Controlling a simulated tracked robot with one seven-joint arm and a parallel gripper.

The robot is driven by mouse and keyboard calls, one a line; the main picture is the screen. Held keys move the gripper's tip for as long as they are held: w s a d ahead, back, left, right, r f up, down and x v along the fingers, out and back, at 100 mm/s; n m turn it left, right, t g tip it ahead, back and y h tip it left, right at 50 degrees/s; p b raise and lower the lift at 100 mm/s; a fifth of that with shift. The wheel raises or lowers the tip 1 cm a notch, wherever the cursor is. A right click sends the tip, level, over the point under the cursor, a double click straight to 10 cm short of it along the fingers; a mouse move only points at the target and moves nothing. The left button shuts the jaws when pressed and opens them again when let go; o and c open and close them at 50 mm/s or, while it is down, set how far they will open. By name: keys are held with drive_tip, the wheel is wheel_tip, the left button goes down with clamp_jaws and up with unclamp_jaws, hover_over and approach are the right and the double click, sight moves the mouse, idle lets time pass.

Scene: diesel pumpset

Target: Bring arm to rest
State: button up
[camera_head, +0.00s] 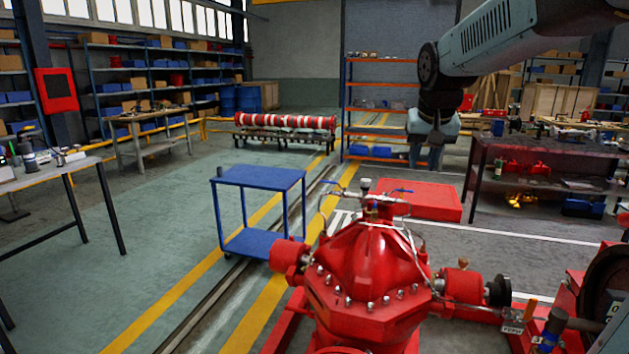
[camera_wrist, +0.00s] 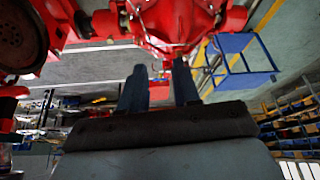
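My arm (camera_head: 490,45) reaches in from the upper right of the head view, and its wrist bends down. My gripper (camera_head: 432,158) hangs above the floor, beyond the red pump (camera_head: 368,265) in the picture. In the wrist view, which looks upside down, the two dark fingers of my gripper (camera_wrist: 158,74) stand apart. Nothing is held between them; the gap shows only floor and a distant red block. The red pump (camera_wrist: 180,20) shows at the top of the wrist view, clear of the fingers.
A blue cart (camera_head: 258,185) stands left of the pump. A low red block (camera_head: 418,200) lies on the floor behind it. A dark workbench (camera_head: 545,165) is at right, a grey table (camera_head: 50,175) at left. The floor between the cart and the left table is free.

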drive_tip(key=s+f, duration=0.3)
drive_tip(key=s, duration=0.8)
drive_tip(key=s+f+n, duration=0.1)
drive_tip(key=s+f, duration=0.2)
drive_tip(key=s, duration=0.9)
drive_tip(key=shift+s+f+n+t+y, duration=0.15)
drive_tip(key=shift+f+n+t+y, duration=0.15)
drive_tip(key=shift+f, duration=0.05)
